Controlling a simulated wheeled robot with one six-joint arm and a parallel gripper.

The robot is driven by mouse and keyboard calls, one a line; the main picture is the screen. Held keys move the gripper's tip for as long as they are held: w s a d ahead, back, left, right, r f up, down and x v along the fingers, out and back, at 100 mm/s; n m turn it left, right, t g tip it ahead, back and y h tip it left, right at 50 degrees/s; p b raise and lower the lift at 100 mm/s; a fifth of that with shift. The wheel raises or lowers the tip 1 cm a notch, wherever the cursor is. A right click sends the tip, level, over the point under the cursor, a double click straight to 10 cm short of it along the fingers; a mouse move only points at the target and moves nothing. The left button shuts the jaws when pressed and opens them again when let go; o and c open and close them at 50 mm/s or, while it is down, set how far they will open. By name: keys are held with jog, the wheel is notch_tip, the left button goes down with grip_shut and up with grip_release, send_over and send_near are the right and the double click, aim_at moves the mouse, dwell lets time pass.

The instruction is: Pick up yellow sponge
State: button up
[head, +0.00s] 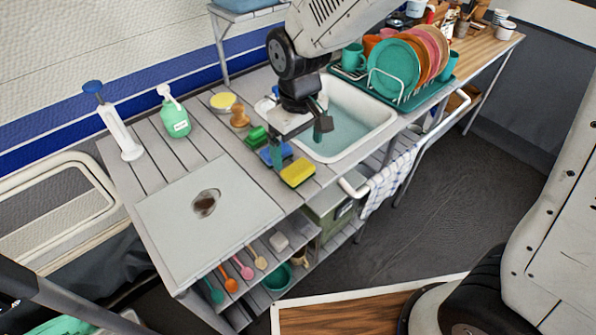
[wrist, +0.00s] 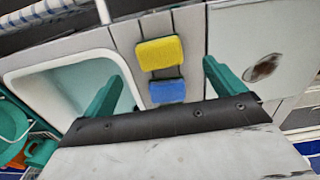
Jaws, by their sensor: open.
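The yellow sponge (head: 298,172) lies on the slatted counter near its front edge, left of the sink. It also shows in the wrist view (wrist: 160,53), ahead of the fingertips and roughly between their lines. A blue sponge (head: 270,157) lies just behind it, and it shows in the wrist view (wrist: 168,91) closer to my gripper. My gripper (head: 297,137) is open and empty above the counter beside the sink. In the wrist view its two green fingers (wrist: 160,78) are spread wide apart, with both sponges showing in the gap.
A green sponge or brush (head: 256,137) lies behind the blue sponge. The sink basin (head: 345,130) is close on the right, with a dish rack (head: 408,98) of plates beyond. A grey board (head: 165,222) with a dark spot lies at left. A towel (head: 388,180) hangs on the front rail.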

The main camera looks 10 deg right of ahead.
aim_at(298, 168)
jog(key=f, duration=0.7)
jog(key=shift+w+f, duration=0.2)
jog(key=shift+f, duration=0.2)
jog(key=c, duration=1)
